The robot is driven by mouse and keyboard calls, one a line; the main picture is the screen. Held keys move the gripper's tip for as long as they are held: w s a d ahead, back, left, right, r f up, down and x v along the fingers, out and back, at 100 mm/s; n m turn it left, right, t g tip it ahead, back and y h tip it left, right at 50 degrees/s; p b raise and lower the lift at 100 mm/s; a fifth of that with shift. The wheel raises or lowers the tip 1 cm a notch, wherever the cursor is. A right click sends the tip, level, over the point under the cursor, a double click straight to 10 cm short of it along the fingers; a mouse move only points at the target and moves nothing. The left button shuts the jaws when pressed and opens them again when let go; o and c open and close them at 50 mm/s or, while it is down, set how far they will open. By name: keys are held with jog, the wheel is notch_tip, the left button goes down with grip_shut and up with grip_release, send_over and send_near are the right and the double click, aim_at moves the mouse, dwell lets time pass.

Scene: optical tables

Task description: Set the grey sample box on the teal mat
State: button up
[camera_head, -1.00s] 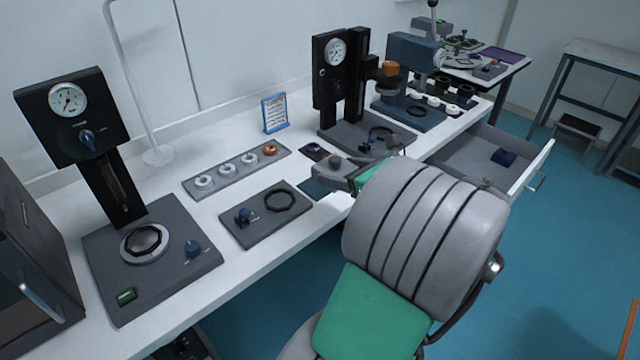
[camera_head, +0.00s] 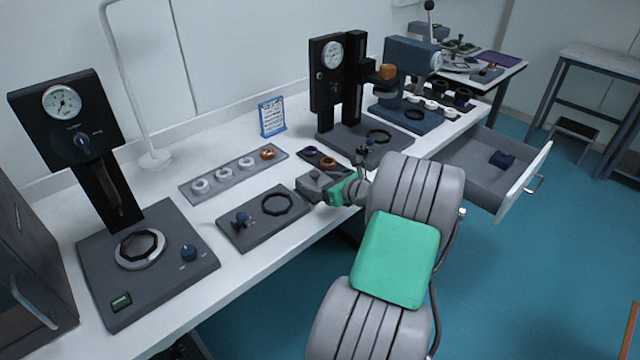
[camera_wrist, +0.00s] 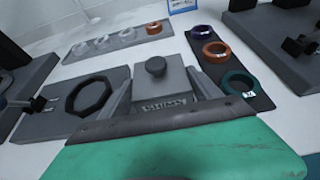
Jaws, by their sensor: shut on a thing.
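The grey sample box (camera_head: 312,184) has a dark round knob on its lid. It is at the front part of the white bench, between the plate with the black ring and the dark strip of coloured rings. It also shows in the wrist view (camera_wrist: 158,84), with a label on its near face. My gripper (camera_wrist: 160,98) is shut on the box, one finger on each side; in the head view (camera_head: 325,190) it reaches in from the right. I cannot tell whether the box touches the surface below. No teal mat shows now; the box and gripper cover the spot where a small dark teal patch lay.
The plate with the black ring (camera_head: 262,222) is close left of the box. The dark ring strip (camera_wrist: 226,68) is close on its right. A grey tray of rings (camera_head: 232,174) lies behind. A gauge stand (camera_head: 350,132) and an open drawer (camera_head: 482,172) are to the right.

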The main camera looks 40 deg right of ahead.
jog(key=o, duration=1.8)
jog(key=shift+r, duration=0.1)
jog(key=v, duration=1.2)
